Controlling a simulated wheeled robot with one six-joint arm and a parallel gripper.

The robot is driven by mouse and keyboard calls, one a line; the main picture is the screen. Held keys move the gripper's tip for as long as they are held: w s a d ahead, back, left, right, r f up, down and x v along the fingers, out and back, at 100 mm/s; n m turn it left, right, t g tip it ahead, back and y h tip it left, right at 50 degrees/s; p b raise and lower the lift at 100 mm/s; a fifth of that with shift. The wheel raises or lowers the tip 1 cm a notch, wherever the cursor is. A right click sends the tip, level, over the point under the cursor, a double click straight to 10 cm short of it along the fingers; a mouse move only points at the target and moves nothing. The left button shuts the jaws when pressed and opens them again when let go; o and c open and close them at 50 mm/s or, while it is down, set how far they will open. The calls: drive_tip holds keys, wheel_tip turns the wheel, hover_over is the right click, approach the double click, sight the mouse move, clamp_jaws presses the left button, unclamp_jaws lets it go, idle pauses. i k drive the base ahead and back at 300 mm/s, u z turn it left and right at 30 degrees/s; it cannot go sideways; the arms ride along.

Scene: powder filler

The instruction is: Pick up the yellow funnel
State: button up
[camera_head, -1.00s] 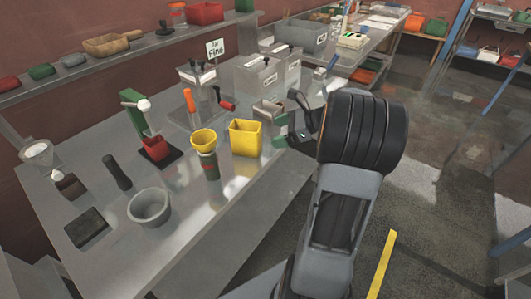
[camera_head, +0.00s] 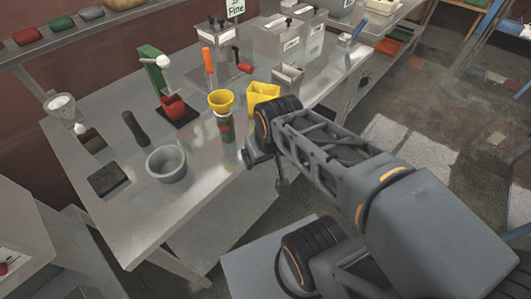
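The yellow funnel (camera_head: 221,98) sits upright on top of a dark green cylinder (camera_head: 226,130) near the front edge of the metal bench (camera_head: 130,225). My arm reaches in from the lower right. My gripper (camera_head: 258,155) is at the bench's front edge, just right of and nearer than the cylinder, apart from the funnel. The wrist hides much of the gripper, so its opening does not show clearly. Nothing is seen held in it.
A yellow bin (camera_head: 261,91) stands right of the funnel, partly behind my wrist. A grey bowl (camera_head: 167,164), a black handle (camera_head: 134,129) and a green press with a red cup (camera_head: 172,106) stand to the left. Metal containers (camera_head: 279,42) stand behind. Floor is clear at right.

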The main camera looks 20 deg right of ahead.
sight(221, 101)
drive_tip(key=u, duration=3.55)
drive_tip(key=k, duration=1.1)
drive_tip(key=z, duration=0.3)
